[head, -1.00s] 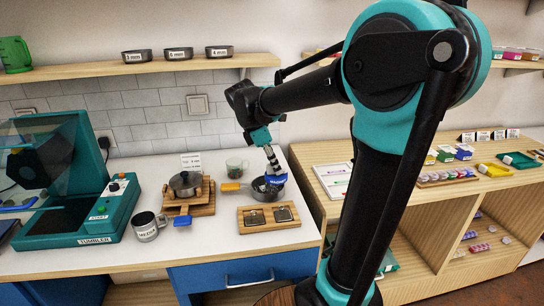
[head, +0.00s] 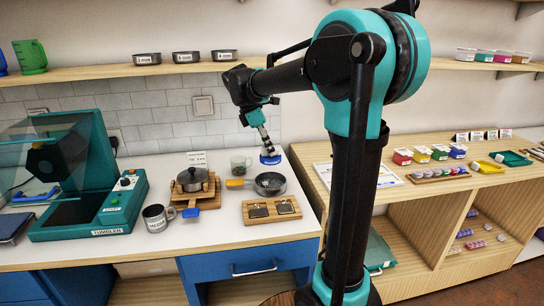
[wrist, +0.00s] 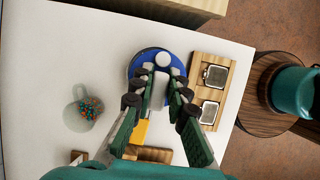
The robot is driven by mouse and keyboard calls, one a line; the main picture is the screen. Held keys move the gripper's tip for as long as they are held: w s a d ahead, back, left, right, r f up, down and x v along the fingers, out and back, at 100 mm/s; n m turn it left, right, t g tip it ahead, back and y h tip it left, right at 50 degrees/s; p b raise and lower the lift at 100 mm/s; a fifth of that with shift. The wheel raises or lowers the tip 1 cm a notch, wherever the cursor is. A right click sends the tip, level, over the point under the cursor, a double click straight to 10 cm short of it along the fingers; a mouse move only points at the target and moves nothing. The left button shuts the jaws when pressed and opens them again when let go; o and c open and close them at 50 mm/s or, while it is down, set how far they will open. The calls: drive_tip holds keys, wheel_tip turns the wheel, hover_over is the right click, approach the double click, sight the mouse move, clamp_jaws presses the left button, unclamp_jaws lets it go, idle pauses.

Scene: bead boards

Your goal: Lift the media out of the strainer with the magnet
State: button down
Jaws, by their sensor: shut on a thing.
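My gripper (head: 264,138) is shut on the blue magnet (head: 270,158), which has a pale, banded stem. In the wrist view the magnet (wrist: 136,66) shows as a blue disc with a white knob between the fingers (wrist: 162,88). The strainer (head: 270,184) is a round grey pan with an orange-yellow handle, standing on the white counter. In the head view the magnet appears above the strainer's far rim, apart from it. Grey material shows inside the strainer, too small to tell apart. The magnet's underside is hidden, so I cannot tell whether media cling to it.
A clear cup (wrist: 82,110) with coloured beads stands beside the strainer. A lidded pot (head: 192,179) on a wooden stand, a grey mug (head: 155,219) and the teal tumbler (head: 95,210) stand to the left.

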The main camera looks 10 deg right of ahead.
drive_tip(key=shift+f, duration=3.95)
drive_tip(key=shift+r, duration=0.15)
drive_tip(key=shift+r, duration=4.35)
